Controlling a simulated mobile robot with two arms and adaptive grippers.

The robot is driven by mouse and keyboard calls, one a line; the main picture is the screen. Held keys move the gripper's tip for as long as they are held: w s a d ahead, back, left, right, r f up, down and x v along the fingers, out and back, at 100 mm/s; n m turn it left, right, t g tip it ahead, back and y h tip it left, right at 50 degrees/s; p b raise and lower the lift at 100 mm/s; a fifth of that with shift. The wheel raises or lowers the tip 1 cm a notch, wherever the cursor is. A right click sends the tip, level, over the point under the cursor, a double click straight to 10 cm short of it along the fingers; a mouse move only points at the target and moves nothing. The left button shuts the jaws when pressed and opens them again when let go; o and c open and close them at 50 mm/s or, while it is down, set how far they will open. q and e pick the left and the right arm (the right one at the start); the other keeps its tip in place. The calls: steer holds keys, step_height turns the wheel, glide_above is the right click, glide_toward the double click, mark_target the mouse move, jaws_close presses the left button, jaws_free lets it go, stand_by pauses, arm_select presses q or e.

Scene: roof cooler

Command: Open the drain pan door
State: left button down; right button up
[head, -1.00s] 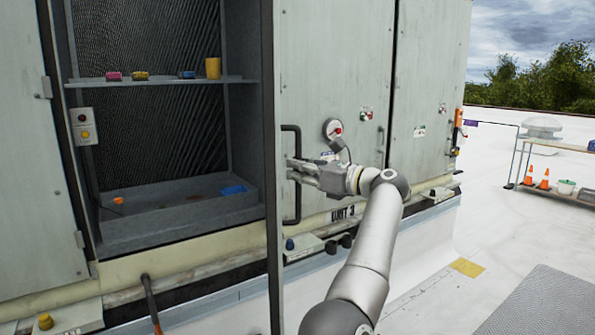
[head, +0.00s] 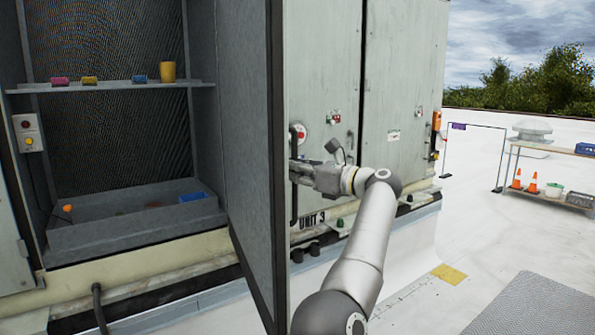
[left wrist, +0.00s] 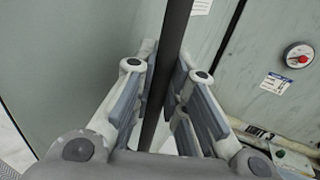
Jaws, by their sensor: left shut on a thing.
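The drain pan door (head: 253,150) stands swung open, its dark inner face and edge toward me in the head view. Its long black vertical handle (head: 294,205) is on the outer face. My left gripper (head: 298,172) is shut on this handle. In the left wrist view the dark handle bar (left wrist: 172,65) runs between the two fingers (left wrist: 160,105), with the pale door face to the left. Behind the opening, the grey drain pan (head: 75,239) sits at the bottom of the compartment. My right gripper is out of view.
A control box (head: 28,132) is on the left. The roof at right is open, with a rack (head: 550,150) and orange cones (head: 532,183) farther back.

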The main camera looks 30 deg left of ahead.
arm_select(q)
steer(key=shift+s+a, duration=0.1)
steer(key=c, duration=1.5)
jaws_free()
steer(key=shift+a, duration=0.1)
steer(key=shift+o, duration=0.2)
steer(key=d, duration=1.2)
steer(key=shift+s, duration=0.3)
